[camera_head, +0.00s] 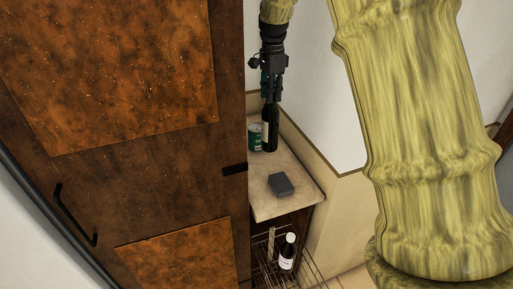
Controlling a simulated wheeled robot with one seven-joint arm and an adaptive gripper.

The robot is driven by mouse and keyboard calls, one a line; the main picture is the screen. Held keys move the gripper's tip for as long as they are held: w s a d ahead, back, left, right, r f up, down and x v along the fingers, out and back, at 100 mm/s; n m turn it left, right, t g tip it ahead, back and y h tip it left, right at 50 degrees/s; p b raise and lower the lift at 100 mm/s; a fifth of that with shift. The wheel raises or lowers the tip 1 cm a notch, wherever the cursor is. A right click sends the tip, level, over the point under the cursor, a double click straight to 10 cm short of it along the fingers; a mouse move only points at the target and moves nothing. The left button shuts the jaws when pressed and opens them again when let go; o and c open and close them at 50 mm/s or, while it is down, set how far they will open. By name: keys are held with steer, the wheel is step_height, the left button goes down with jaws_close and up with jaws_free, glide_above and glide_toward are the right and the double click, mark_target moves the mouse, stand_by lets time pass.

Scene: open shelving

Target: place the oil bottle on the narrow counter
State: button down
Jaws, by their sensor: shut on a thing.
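My gripper (271,96) is at the upper middle of the view, pointing down. It is shut on the neck of a dark bottle (270,130), which I take to be the oil bottle. The narrow counter (297,172) is a light speckled top between the brown cabinet and the wall. The bottle's base shows over the back part of the counter; I cannot tell whether it touches the top.
A dark grey box (281,184) lies nearer the front. A brown cabinet (175,150) borders the left.

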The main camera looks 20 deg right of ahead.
mark_target(270, 111)
steer(key=shift+w+f, duration=0.1)
steer(key=shift+w, duration=0.05)
steer(key=shift+a+f+p, duration=0.1)
steer(key=shift+f+p, duration=0.2)
steer(key=shift+f, duration=0.05)
steer(key=f+p, duration=0.1)
steer(key=f, duration=0.4)
steer(key=shift+d+p, duration=0.2)
steer(key=shift+p, duration=0.1)
steer(key=shift+a+f+p, duration=0.15)
steer(key=shift+f+p, duration=0.15)
steer(key=shift+f, duration=0.3)
steer(key=shift+f+p, duration=0.4)
steer(key=shift+f, duration=0.95)
